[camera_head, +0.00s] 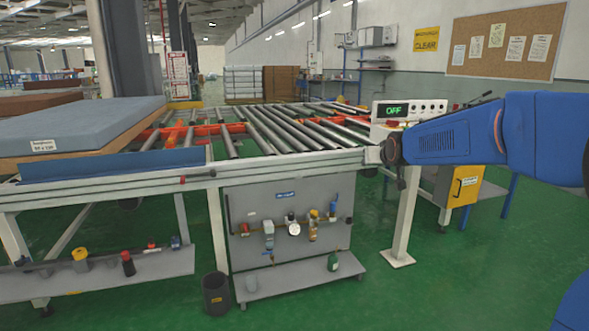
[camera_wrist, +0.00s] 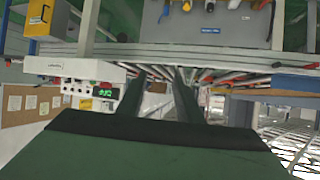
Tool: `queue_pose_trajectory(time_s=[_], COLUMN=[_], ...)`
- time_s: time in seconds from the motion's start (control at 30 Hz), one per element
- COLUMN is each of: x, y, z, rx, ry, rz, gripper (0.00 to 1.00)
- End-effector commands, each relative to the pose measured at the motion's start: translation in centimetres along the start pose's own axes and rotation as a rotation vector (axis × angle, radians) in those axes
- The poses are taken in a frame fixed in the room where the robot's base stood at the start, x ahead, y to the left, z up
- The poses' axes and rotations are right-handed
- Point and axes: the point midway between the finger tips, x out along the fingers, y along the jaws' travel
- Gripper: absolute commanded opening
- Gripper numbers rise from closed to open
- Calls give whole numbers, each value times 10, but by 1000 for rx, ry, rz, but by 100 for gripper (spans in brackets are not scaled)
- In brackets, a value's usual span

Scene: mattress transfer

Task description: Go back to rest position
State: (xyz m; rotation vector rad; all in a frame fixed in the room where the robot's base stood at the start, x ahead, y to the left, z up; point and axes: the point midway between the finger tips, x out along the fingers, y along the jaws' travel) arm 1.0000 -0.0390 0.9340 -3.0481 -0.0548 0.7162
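My blue arm reaches in from the right in the head view and ends in a dark joint in front of the control box; the fingers cannot be made out there. In the wrist view, which is upside down, my gripper (camera_wrist: 160,75) shows two dark fingers apart with nothing between them. The grey-blue mattress (camera_head: 85,122) with a brown side lies at the left end of the conveyor in the head view. The roller conveyor (camera_head: 265,130) is bare right of it. The control box (camera_head: 410,108) reads "OFF" in green; it also shows in the wrist view (camera_wrist: 72,70).
A grey panel (camera_head: 260,262) with valves and a gauge hangs under the conveyor frame. A black bin (camera_head: 216,294) stands on the green floor below. A yellow box (camera_head: 466,186) is at the right behind my arm. Green floor is clear at the lower right.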

Motion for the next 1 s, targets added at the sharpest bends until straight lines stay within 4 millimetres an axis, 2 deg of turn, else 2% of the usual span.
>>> queue_pose_trajectory(time_s=[0.03, 0.1, 0.47, 0.7, 1.0], x=[-20, -44, -163, -239, -327], y=[2, 4, 13, 16, 18], z=[10, 26, 125, 202, 305], rx=[0, 0, 0, 2, 5], ry=[-24, -63, -267, -404, -573], rz=[3, 6, 22, 28, 34], gripper=[33, 33, 33, 33, 33])
